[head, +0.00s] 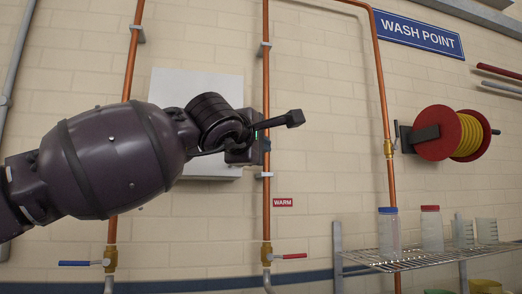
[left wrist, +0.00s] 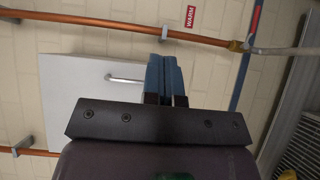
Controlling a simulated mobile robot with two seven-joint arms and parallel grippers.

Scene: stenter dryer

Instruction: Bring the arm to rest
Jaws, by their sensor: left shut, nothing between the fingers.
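My left arm reaches in from the left in the head view, raised in front of the tiled wall. My left gripper (head: 266,144) is small and partly hidden there, in front of a vertical copper pipe (head: 266,75). In the left wrist view, the blue fingers of my left gripper (left wrist: 165,75) are together with nothing between them. My right gripper is in neither view.
A white wall cabinet (head: 170,88) is behind the arm; its handle (left wrist: 126,79) shows in the left wrist view. Copper pipes carry a blue-lever valve (head: 108,261) and a red-lever valve (head: 268,254). At right are a hose reel (head: 436,135) and a wire shelf (head: 400,261) with bottles.

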